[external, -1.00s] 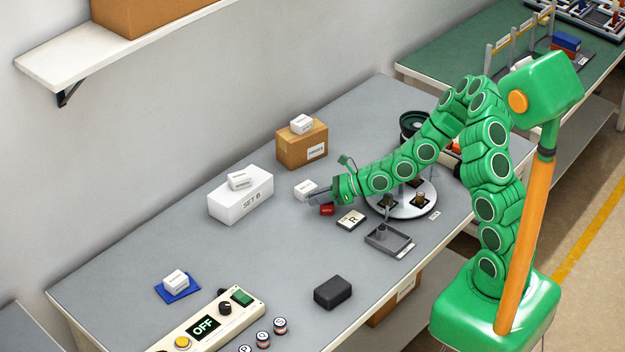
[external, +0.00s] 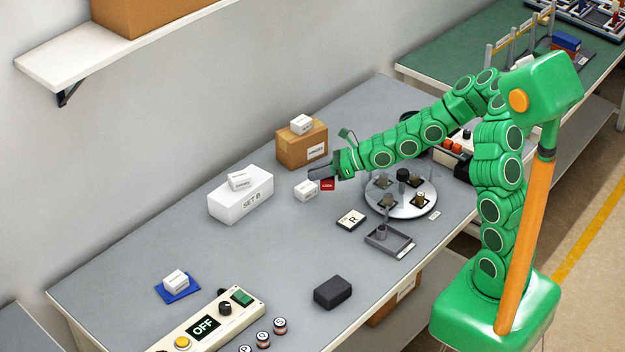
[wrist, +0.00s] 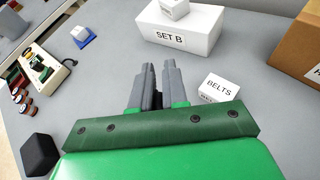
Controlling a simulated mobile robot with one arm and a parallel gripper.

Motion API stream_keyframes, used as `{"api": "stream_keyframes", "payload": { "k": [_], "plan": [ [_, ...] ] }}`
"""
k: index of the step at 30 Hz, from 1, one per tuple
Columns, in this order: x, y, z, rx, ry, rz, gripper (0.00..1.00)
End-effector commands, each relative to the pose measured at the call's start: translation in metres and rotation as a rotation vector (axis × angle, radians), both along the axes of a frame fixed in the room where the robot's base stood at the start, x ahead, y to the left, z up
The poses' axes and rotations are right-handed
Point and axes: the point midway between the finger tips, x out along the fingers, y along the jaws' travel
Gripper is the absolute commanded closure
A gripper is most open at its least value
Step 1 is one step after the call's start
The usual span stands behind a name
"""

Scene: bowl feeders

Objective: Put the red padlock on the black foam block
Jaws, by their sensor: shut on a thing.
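The red padlock (external: 327,185) hangs below my gripper (external: 320,172) in the external view, raised above the table. My gripper is shut on it. In the wrist view my gripper (wrist: 159,68) shows its two grey fingers close together, and the padlock is hidden behind them. The black foam block (external: 333,292) lies on the table near its front edge, well to the front of my gripper and bare on top. It also shows in the wrist view at the lower left (wrist: 40,155).
A small white box (external: 306,190) labelled BELTS stands beside my gripper. The white SET B box (external: 240,196) and a cardboard box (external: 302,146) stand behind. A round turntable (external: 400,205), grey tray (external: 388,241) and R tile (external: 351,219) lie right. Table left of the tile is clear.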

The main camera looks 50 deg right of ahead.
Motion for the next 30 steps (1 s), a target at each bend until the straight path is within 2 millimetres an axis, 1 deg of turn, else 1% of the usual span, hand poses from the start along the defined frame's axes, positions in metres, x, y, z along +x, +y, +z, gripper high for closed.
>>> {"api": "stream_keyframes", "payload": {
  "k": [3,8,11,14,17,23,29,30],
  "plan": [
    [0.000,0.000,0.006,0.000,-0.001,0.000,1.00],
    [0.000,0.001,0.008,-0.002,-0.002,0.002,1.00],
    [0.000,0.004,0.009,-0.002,-0.001,0.011,1.00],
    [-0.001,0.012,0.011,-0.007,0.000,0.034,1.00],
    [-0.003,0.024,0.016,-0.007,-0.003,0.069,1.00],
    [-0.010,0.056,0.026,-0.008,-0.005,0.161,1.00],
    [-0.025,0.094,0.036,-0.011,-0.005,0.280,1.00],
    [-0.029,0.103,0.037,-0.012,-0.005,0.309,1.00]
  ]
}}
